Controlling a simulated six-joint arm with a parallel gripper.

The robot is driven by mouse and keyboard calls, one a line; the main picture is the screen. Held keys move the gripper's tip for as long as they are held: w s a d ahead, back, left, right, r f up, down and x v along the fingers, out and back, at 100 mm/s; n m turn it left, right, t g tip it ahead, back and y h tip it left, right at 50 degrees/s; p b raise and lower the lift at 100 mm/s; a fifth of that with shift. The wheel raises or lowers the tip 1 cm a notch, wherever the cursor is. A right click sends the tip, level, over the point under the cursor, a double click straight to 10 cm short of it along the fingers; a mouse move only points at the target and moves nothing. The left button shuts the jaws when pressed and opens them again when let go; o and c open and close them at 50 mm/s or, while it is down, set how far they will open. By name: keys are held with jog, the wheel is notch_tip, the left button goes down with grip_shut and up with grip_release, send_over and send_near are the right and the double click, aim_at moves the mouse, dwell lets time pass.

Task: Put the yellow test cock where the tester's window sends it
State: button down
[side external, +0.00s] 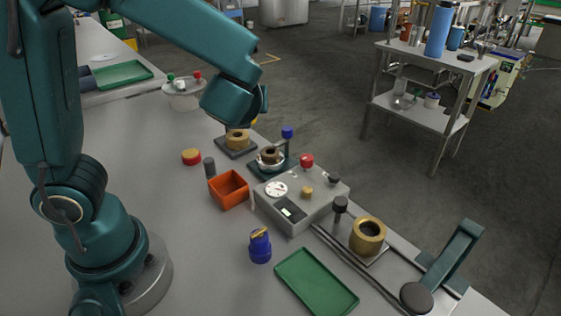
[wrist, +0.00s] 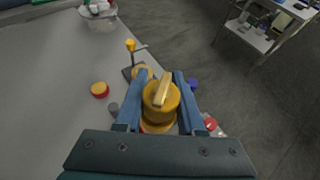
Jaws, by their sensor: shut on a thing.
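The yellow test cock (wrist: 160,105), a round body with a bar handle on top, is between the two blue fingers of my gripper (wrist: 158,98) in the wrist view. My gripper is shut on it, above the bench. In the side view my wrist hides the gripper and the cock. The grey tester (side external: 302,196) has a round dial, a red knob and a small lit window (side external: 289,211); its content is too small to read. An orange bin (side external: 229,188) stands left of the tester. A green tray (side external: 316,283) lies in front of it.
A blue test cock (side external: 260,246) stands between bin and tray. Fixtures with brass rings stand behind (side external: 237,141) and right (side external: 367,236).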

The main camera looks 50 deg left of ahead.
jog(key=s+d+f+n+g+h, duration=0.35)
jog(key=s+d+n+g, duration=0.35)
jog(key=n+g, duration=0.35)
jog(key=s+d+f+n+g+h, duration=0.3)
jog(key=s+d+f+n+g, duration=0.25)
jog(key=n+g, duration=0.55)
jog(key=w+d+r+n+t+h, duration=0.3)
jog(key=d+r+n+t+h, duration=0.2)
jog(key=d+n+h, duration=0.4)
jog(key=w+d+r+n+t+h, duration=0.3)
jog(key=d+r+n+t+h, duration=0.3)
jog(key=n, duration=0.4)
jog(key=h, duration=0.1)
send_over(323, 299)
notch_tip(323, 299, down, 12)
jog(key=shift+r+g, duration=0.2)
jog(key=shift+g, duration=0.15)
jog(key=shift+f, duration=2.95)
jog(key=shift+f, duration=1)
